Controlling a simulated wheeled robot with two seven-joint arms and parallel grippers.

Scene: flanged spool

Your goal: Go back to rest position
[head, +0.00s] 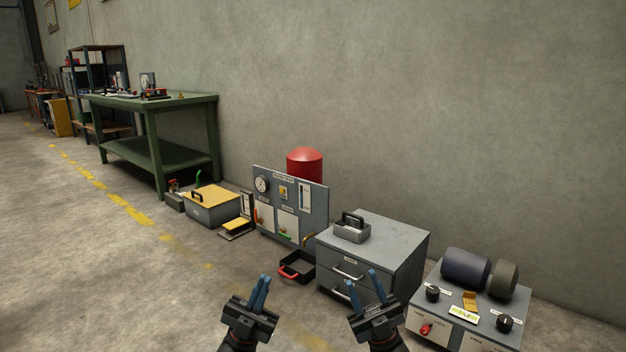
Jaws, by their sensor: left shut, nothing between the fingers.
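My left gripper (261,281) is at the bottom centre of the head view, with its two blue fingers close together and nothing between them. My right gripper (365,283) is to its right, in front of the grey drawer cabinet (395,246). Its blue fingers stand apart with nothing seen between them. Both grippers point up and away from me. I cannot make out a flanged spool for certain.
A control box (468,332) with dark cylinders (465,267) stands at the right. A black tray with a red handle (296,267), a panel board (290,205) and a red cylinder (304,163) are near the wall. A green workbench (155,148) is farther left. The left floor is open.

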